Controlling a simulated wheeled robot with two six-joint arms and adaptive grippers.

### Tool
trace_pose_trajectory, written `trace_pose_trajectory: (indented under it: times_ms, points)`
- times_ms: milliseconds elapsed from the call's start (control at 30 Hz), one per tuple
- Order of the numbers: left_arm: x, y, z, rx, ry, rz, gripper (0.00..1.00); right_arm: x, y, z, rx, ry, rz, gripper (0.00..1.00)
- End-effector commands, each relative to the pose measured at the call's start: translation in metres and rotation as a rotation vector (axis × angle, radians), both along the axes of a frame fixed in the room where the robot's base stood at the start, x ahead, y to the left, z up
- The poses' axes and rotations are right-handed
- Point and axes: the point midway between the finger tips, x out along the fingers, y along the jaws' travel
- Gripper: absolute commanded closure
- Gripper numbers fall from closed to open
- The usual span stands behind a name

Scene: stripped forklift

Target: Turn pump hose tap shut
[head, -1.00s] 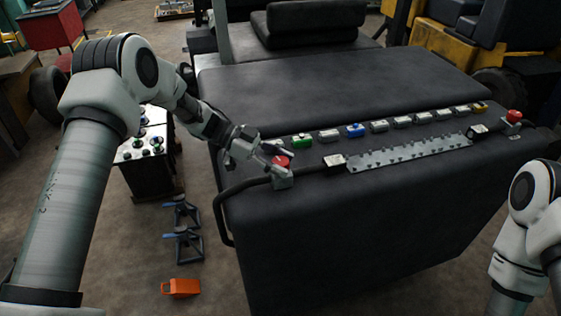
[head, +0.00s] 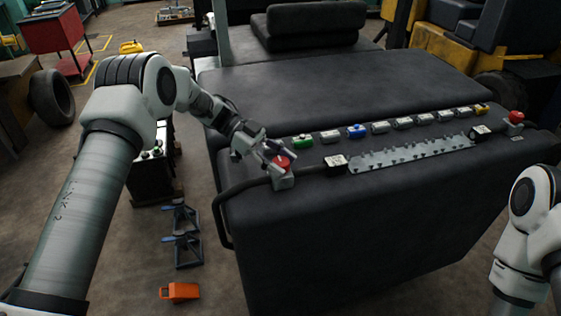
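A red round tap handle (head: 281,162) sits on a grey block at the front left of the black truck body (head: 400,170), where a black hose (head: 243,182) meets it. My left gripper (head: 274,153) is at this handle, on its upper left side. Its two fingers look spread, one above and one to the left of the handle. I cannot tell whether they touch it. A second red handle (head: 515,117) stands at the far right end of the row. My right arm shows at the lower right, but its gripper is out of view.
Several small blocks with green (head: 302,140), blue (head: 355,131) and yellow (head: 481,109) tops line the truck body behind a toothed metal strip (head: 410,153). Blue jack stands (head: 185,248) and an orange box (head: 180,291) are on the floor at left.

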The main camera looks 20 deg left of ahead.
Motion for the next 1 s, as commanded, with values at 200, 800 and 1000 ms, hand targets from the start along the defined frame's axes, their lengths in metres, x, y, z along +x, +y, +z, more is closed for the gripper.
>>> trace_pose_trajectory:
  times_ms: [200,800,1000]
  points:
    - [0.001,0.0,0.001,0.0,-0.003,0.001,0.28,0.0,0.0,0.0,0.0,0.0,0.0,0.6]
    - [0.018,0.081,0.034,0.002,-0.006,0.003,0.28,0.0,0.0,0.0,0.0,0.0,0.0,0.6]
    - [0.023,0.107,0.046,0.002,-0.004,0.002,0.28,0.0,0.0,0.0,0.0,0.0,0.0,0.6]
